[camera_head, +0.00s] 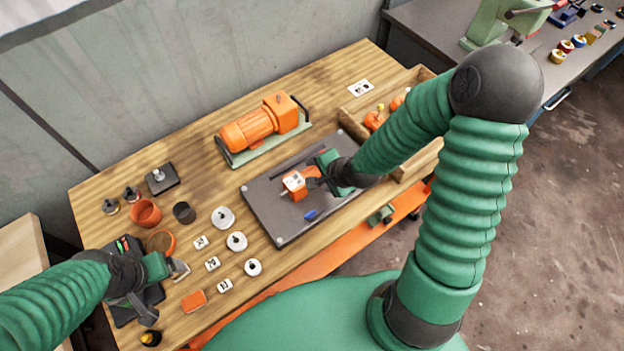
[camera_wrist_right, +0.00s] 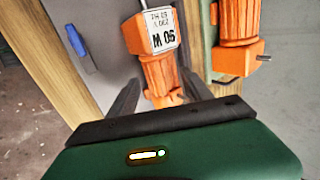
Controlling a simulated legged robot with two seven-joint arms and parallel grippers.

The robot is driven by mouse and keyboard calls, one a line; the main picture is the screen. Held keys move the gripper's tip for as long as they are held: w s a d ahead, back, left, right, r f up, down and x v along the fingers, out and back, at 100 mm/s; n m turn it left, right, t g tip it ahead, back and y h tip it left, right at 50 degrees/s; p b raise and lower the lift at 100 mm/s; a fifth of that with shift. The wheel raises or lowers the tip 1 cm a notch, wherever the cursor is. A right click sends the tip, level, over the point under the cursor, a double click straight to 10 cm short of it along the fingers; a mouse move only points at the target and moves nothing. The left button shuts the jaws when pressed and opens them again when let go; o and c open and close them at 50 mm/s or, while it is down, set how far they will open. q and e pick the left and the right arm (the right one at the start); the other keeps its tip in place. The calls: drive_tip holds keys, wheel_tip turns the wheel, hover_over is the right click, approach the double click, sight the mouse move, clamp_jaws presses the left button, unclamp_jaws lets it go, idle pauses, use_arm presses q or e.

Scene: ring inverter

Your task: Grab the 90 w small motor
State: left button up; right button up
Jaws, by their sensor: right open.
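The small orange motor (camera_head: 296,184) with a white label stands on the dark work plate (camera_head: 262,203). In the right wrist view the motor (camera_wrist_right: 160,75) shows its label, upside down, reading 90 W. My right gripper (camera_head: 312,183) is open at the motor, coming from the right. In the wrist view its two dark fingers (camera_wrist_right: 150,92) stand on either side of the motor's lower part; I cannot tell whether they touch it. My left gripper (camera_head: 178,271) is at the table's left end by an orange ring-like cup (camera_head: 160,241); its finger gap is unclear.
A large orange motor (camera_head: 262,122) on a green base stands behind the plate. A wooden box (camera_head: 420,163) with orange parts is at the right, partly hidden by my right arm. A blue piece (camera_head: 311,214) lies on the plate. White discs (camera_head: 223,217) and small cards are left of it.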

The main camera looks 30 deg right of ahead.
sight(311, 175)
drive_tip(key=shift+w+a+f, duration=0.3)
drive_tip(key=shift+f, duration=0.25)
drive_tip(key=shift+w+a+f, duration=0.3)
drive_tip(key=shift+f, duration=0.25)
drive_tip(key=shift+a+r, duration=0.15)
drive_tip(key=shift+a, duration=0.65)
drive_tip(key=shift+c, duration=0.2)
drive_tip(key=shift+w, duration=0.1)
drive_tip(key=shift+c, duration=1.4)
drive_tip(key=shift+d, duration=0.45)
drive_tip(key=c, duration=0.5)
drive_tip(key=shift+d, duration=0.25)
drive_tip(key=c, duration=0.4)
use_arm(q)
drive_tip(key=shift+s+a+f, duration=0.1)
drive_tip(key=shift+a+f, duration=0.3)
drive_tip(key=shift+a, duration=0.35)
use_arm(e)
drive_tip(key=shift+a, duration=0.3)
clamp_jaws()
